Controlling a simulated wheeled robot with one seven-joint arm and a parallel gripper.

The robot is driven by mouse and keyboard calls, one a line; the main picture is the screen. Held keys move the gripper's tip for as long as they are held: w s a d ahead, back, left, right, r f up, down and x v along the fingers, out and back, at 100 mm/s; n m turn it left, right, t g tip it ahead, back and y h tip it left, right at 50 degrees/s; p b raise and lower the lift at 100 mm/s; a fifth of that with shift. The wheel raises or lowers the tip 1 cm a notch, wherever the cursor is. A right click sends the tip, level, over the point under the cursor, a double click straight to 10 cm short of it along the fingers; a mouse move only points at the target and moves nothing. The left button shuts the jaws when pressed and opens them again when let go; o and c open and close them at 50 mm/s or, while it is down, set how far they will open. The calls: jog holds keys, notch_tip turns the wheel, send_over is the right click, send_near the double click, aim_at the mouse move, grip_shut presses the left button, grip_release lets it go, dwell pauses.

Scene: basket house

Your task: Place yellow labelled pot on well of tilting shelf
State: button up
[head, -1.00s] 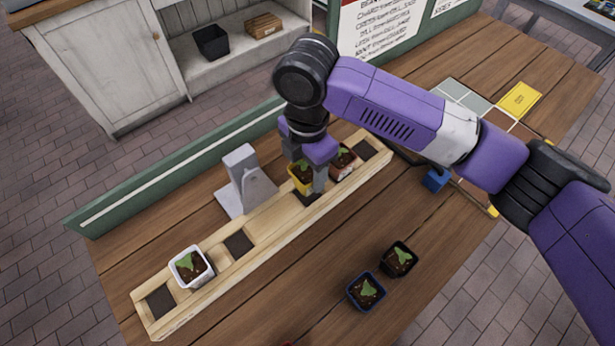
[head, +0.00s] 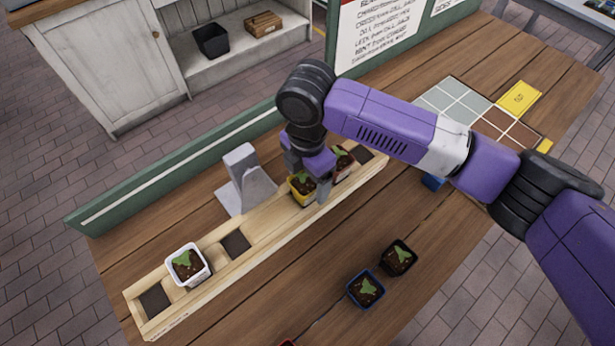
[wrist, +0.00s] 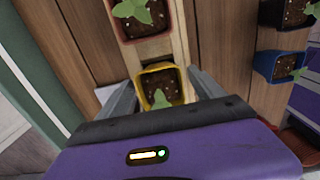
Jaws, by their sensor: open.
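The yellow labelled pot (head: 296,196), with dark soil and a green seedling, sits upright at a well of the wooden tilting shelf (head: 268,222). Whether it rests fully in the well cannot be told. My gripper (head: 308,187) is open around this pot, one finger at its near right side. In the wrist view the yellow pot (wrist: 145,87) stands between the two spread fingers (wrist: 162,88), with a gap on both sides. The shelf balances on a grey pivot stand (head: 245,182).
A white pot (head: 202,274) sits near the shelf's left end, between empty wells. A terracotta pot (head: 344,170) stands just right of the yellow one. A blue pot (head: 366,303) and black pot (head: 402,271) stand on the table in front. A green board (head: 160,182) runs behind.

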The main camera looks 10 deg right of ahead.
aim_at(307, 179)
notch_tip(307, 179, up, 12)
jog(key=b, duration=0.1)
dwell(0.5)
jog(key=shift+r, duration=0.1)
